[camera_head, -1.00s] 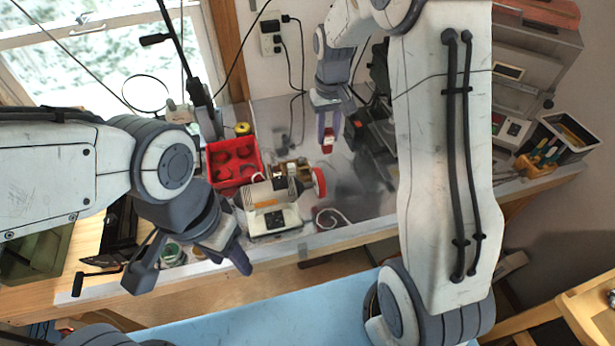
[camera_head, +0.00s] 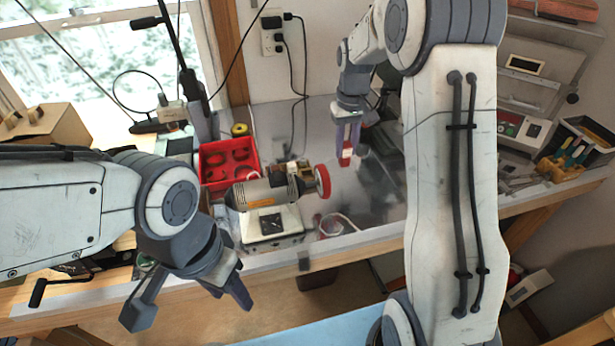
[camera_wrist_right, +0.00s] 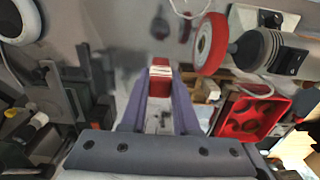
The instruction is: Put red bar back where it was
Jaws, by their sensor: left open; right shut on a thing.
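The red bar (camera_head: 346,153) is small, with a pale band, and is held between the fingertips of my right gripper (camera_head: 347,146), above the grey bench top. In the right wrist view the red bar (camera_wrist_right: 160,78) sits between the two purple-grey fingers of my right gripper (camera_wrist_right: 160,90), with a white band across it. My left gripper (camera_head: 195,308) is open and empty, in front of the bench's front edge at the lower left. The spot where the bar was before is not shown by these frames.
A bench grinder (camera_head: 265,195) with a red wheel stands left of the bar. A red bin (camera_head: 228,165) with round compartments is behind it. Dark equipment lies right of the right gripper.

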